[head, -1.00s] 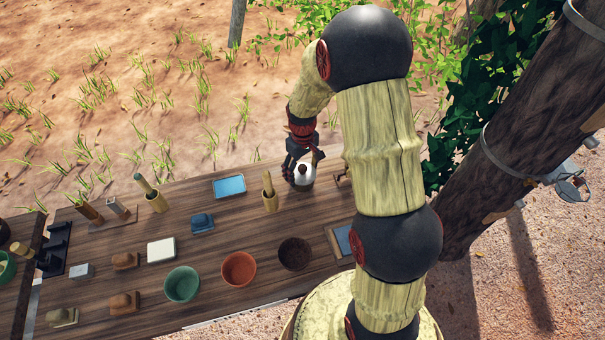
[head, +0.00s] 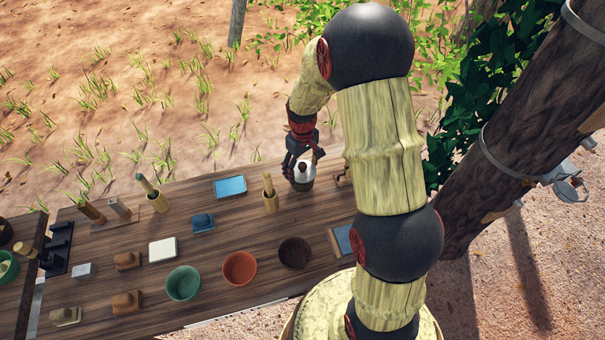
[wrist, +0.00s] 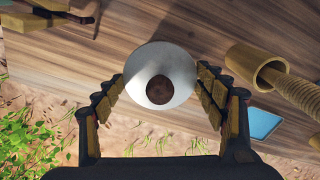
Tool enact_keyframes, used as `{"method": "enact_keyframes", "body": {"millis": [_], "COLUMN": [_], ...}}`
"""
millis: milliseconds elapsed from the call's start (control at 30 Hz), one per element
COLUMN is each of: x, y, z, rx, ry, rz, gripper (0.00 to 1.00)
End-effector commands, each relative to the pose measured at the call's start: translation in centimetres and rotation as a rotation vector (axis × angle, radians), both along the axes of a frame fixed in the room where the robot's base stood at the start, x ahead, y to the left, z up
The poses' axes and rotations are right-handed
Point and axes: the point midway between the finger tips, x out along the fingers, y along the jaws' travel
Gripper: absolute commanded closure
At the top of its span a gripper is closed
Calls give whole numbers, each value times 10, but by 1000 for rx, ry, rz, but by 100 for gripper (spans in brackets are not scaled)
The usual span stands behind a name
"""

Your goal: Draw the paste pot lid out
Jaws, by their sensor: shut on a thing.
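The paste pot lid is a white round lid (head: 302,172) with a brown knob, at the back right of the table. In the wrist view the lid (wrist: 160,62) sits centred between my fingers, with the brown knob facing the camera. My gripper (wrist: 162,92) is shut on the lid, one finger at each side of its rim. In the head view my gripper (head: 302,160) comes down on the lid from above and partly covers it. A darker pot body (head: 302,186) shows just below the lid; whether a gap lies between them I cannot tell.
A wooden holder with a stick (head: 270,198) stands close left of the pot. A blue tray (head: 230,187), a dark bowl (head: 294,253), an orange bowl (head: 239,268) and a green bowl (head: 183,284) are on the table (head: 220,235).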

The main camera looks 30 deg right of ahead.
Motion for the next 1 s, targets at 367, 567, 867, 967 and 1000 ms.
{"method": "enact_keyframes", "body": {"millis": [367, 567, 867, 967, 1000], "x": [0, 0, 0, 0, 0], "y": [0, 0, 0, 0, 0], "z": [20, 28, 36, 36, 36], "rx": [-1, -1, 0, 0, 0], "ry": [-1, -1, -1, -1, -1], "rz": [0, 0, 0, 0, 0], "gripper": [59, 59, 59, 59, 59]}}
